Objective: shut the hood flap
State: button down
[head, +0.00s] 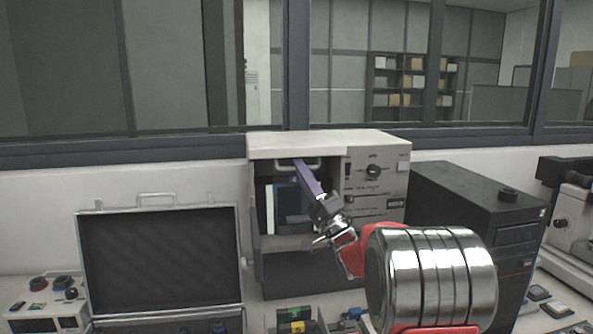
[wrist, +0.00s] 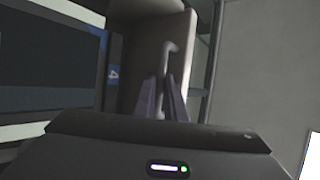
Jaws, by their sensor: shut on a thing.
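The hood flap (head: 268,152) is the pale panel at the top left front of the beige mounting press (head: 375,205). It stands raised, and the dark opening below it is uncovered. A light bar handle (head: 317,164) sits at its front edge. My gripper (head: 301,168) reaches up from the lower right, its purple fingers shut on the handle. In the wrist view the handle (wrist: 170,48) rises between the two purple fingers (wrist: 164,101), beside the pale flap edge. The fingers hide part of the handle.
A black computer tower (head: 462,215) stands close to the right of the press. An open case (head: 160,260) with a dark lid stands to the left. Small items crowd the bench in front. A window frame (head: 180,146) runs behind.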

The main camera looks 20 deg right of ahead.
jog(key=shift+w+d+r, duration=0.1)
jog(key=shift+w+d, duration=0.05)
jog(key=c, duration=1.8)
grip_release()
jog(key=shift+w, duration=0.15)
jog(key=shift+r, duration=0.1)
jog(key=v, duration=1.4)
jog(key=shift+f, duration=0.25)
jog(key=shift+c, duration=0.7)
